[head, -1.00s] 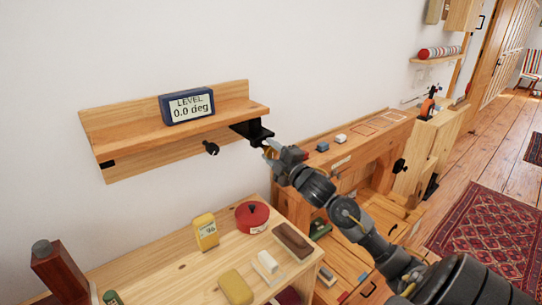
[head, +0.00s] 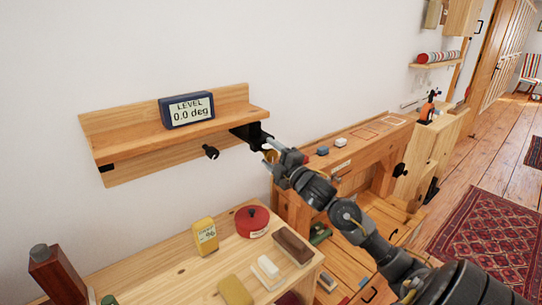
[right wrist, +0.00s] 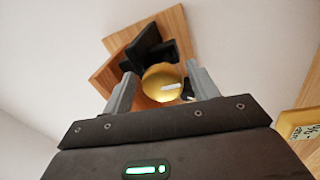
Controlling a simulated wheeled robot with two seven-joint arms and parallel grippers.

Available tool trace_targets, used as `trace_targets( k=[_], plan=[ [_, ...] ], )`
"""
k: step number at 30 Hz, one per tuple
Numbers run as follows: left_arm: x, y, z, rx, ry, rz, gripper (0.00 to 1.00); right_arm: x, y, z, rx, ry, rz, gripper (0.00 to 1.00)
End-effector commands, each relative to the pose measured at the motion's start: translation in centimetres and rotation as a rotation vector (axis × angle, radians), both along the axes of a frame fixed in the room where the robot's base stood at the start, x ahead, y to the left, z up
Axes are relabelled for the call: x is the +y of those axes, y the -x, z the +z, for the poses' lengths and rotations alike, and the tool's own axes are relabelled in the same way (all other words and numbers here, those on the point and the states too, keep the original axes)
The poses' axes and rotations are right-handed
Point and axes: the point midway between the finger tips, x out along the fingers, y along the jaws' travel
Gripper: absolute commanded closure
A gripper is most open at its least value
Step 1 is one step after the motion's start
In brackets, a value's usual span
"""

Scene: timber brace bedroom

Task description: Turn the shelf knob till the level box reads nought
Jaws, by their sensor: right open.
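The level box (head: 187,109) is dark blue and stands on the wooden wall shelf (head: 130,137); its display reads 0.0 deg. A round brass knob (right wrist: 160,84) sits at a black bracket (head: 249,134) under the shelf's right end. It also shows, small, in the head view (head: 270,156). My right gripper (head: 271,150) is open. In the right wrist view its two fingers stand either side of the knob, with gaps showing, so it is not clamped. My left gripper is not in view.
A black knob (head: 210,152) sticks out below the shelf. Below is a wooden cabinet top (head: 170,272) with a red round pot (head: 252,220), a yellow box (head: 205,236) and other items. A workbench (head: 345,165) stands to the right of the shelf.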

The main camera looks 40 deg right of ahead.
Motion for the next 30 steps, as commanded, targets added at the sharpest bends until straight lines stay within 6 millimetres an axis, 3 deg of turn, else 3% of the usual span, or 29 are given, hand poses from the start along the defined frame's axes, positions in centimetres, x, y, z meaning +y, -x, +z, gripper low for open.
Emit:
trace_targets(
  k=[7, 21, 30],
  plan=[
    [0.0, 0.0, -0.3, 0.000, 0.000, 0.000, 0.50, 0.0, 0.8, -0.5, 0.004, 0.001, 0.000, 0.41],
    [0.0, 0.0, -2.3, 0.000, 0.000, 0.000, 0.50, 0.2, 8.9, -1.7, 0.003, 0.000, 0.000, 0.41],
    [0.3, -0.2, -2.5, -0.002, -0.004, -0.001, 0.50, 0.3, 10.7, -1.6, 0.001, 0.000, 0.000, 0.41]
  ],
)
